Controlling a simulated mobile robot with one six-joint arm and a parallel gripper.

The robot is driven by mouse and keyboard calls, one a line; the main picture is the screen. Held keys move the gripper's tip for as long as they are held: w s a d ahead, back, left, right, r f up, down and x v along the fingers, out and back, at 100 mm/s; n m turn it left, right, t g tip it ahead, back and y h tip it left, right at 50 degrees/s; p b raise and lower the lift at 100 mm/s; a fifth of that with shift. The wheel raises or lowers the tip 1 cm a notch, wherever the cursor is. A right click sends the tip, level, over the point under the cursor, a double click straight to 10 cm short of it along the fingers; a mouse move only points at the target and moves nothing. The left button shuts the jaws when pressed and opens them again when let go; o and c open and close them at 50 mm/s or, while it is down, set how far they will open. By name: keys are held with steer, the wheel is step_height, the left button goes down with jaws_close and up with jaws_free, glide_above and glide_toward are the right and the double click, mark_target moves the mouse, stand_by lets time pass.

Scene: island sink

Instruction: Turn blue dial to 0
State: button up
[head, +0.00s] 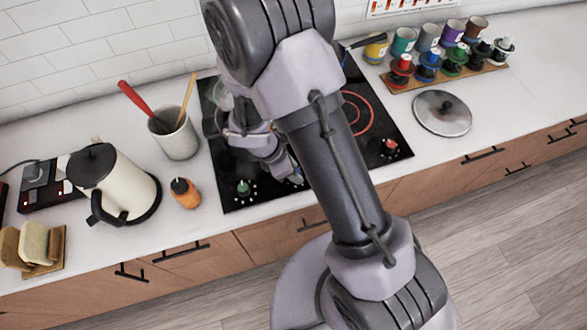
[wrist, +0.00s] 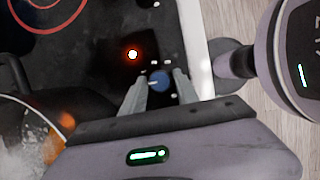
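The blue dial (wrist: 160,82) sits on the black cooktop (wrist: 100,60) near its edge in the wrist view, with small white marks around it. My gripper (wrist: 159,77) is open, one finger on each side of the dial. Small gaps seem to show between the fingers and the dial, and I cannot tell whether either touches it. A pale pointer mark shows on the dial, too small to read as a setting. In the head view the blue dial is hidden by my arm. The cooktop (head: 392,115) shows there with a green dial (head: 244,187) and a red dial (head: 390,147).
An orange-red light (wrist: 132,54) glows near the blue dial. A glass vessel (wrist: 22,145) is at the lower left of the wrist view.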

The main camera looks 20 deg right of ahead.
steer(key=shift+o, duration=1.1)
steer(key=p+v, duration=0.5)
steer(key=v, duration=1.2)
steer(key=shift+r+p, duration=0.25)
steer(key=shift+p, duration=0.05)
